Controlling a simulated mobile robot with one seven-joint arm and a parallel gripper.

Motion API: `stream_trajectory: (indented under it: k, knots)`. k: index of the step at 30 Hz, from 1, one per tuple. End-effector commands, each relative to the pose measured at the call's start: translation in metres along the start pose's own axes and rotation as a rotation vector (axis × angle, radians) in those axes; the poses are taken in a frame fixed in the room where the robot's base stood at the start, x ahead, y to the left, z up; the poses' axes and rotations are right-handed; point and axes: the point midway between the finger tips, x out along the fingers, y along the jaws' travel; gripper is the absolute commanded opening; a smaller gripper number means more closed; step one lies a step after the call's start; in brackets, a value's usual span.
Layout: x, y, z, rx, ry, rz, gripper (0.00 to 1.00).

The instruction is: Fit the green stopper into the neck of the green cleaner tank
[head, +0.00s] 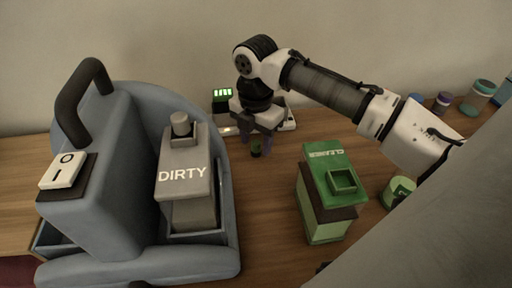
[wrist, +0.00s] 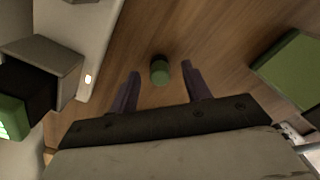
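The green cleaner tank (head: 322,218) stands upright on the wooden table, its open square neck (head: 343,181) facing up with nothing in it. Its green side also shows at the right of the wrist view (wrist: 296,68). The small green stopper (head: 256,149) is left of the tank, near the charger. In the wrist view the stopper (wrist: 159,72) lies between my two fingertips, with a gap on each side. My gripper (head: 262,146) points down over it with its fingers spread; it also shows in the wrist view (wrist: 161,80). How far the fingertips are above the table is unclear.
A blue machine (head: 110,180) with a grey DIRTY tank (head: 185,190) fills the left. A charger with a lit green display (head: 222,95) stands behind my gripper. A green round container (head: 398,191) is right of the cleaner tank. Several jars (head: 442,102) stand at the back right.

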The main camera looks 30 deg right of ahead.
Motion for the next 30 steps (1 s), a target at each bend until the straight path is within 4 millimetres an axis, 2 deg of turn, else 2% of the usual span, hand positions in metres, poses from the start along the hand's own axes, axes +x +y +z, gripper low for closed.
stream_trajectory:
  k: [1,9,11,19,23,26,30]
  knots:
    - [0.000,0.000,0.000,0.000,0.000,0.000,0.42]
    - [0.000,0.000,0.000,0.000,0.000,0.000,0.06]
    - [0.000,0.000,0.000,0.000,0.000,0.000,0.01]
    - [-0.002,0.000,0.000,0.000,0.000,0.001,0.01]
    - [-0.010,0.001,0.000,0.000,0.000,0.002,0.01]
    - [-0.022,0.001,0.000,0.001,0.000,0.003,0.01]
    - [-0.050,0.001,0.000,-0.001,-0.001,0.004,0.01]
